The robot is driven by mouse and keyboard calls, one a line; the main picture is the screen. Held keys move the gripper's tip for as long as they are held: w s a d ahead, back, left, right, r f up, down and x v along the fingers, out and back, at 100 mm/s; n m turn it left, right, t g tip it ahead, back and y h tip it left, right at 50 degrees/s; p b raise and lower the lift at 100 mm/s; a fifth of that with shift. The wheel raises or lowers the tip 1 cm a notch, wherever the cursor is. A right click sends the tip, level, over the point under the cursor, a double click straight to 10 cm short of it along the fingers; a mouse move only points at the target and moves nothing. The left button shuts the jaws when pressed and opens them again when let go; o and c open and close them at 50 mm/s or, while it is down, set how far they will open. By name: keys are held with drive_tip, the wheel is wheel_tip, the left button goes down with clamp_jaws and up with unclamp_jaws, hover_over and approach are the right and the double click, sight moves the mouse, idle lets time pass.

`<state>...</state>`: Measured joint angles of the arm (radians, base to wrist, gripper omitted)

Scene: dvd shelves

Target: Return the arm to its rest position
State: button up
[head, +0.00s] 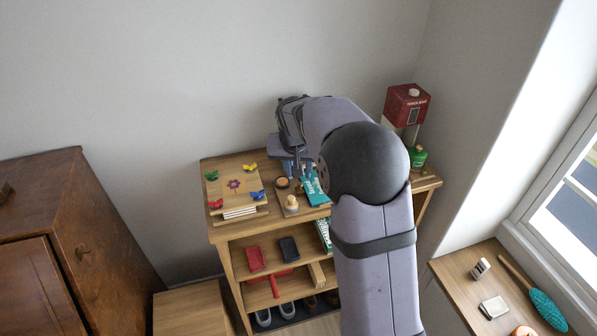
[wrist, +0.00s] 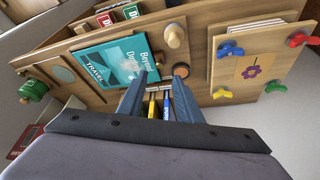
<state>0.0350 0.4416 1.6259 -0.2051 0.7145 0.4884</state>
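My gripper (wrist: 160,75) is open above the top of the wooden shelf (head: 232,241). No object is visibly clamped between its two blue-grey fingers. In the head view, my gripper (head: 297,170) is partly hidden by my arm, which reaches over the shelf from the front right. A teal case (head: 313,189) marked "Travel" lies flat on the shelf top; in the wrist view the case (wrist: 110,60) is just left of the fingertips. Narrow yellow and blue edges (wrist: 166,107) show in the gap between the fingers; their depth is unclear.
A press-like board with a flower (head: 234,186) and coloured wing nuts stands at the shelf top's left. A wooden stamp (head: 291,202) and a round tin (head: 282,183) are close by. A red box-like dispenser (head: 406,104) and a green bottle (head: 418,158) stand at right.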

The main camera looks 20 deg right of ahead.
idle(0.3)
drive_tip(key=s+a+f+n+g+y, duration=0.1)
drive_tip(key=s+f+n+g, duration=0.1)
drive_tip(key=s+f, duration=0.45)
drive_tip(key=s+a+f+n+g, duration=0.2)
drive_tip(key=s+f, duration=0.1)
drive_tip(key=s, duration=0.7)
drive_tip(key=shift+s+a+r, duration=1.1)
drive_tip(key=shift+s+r, duration=0.45)
drive_tip(key=shift+s, duration=5.7)
wheel_tip(320, 180, down, 10)
drive_tip(key=b, duration=1)
drive_tip(key=shift+n+y, duration=0.3)
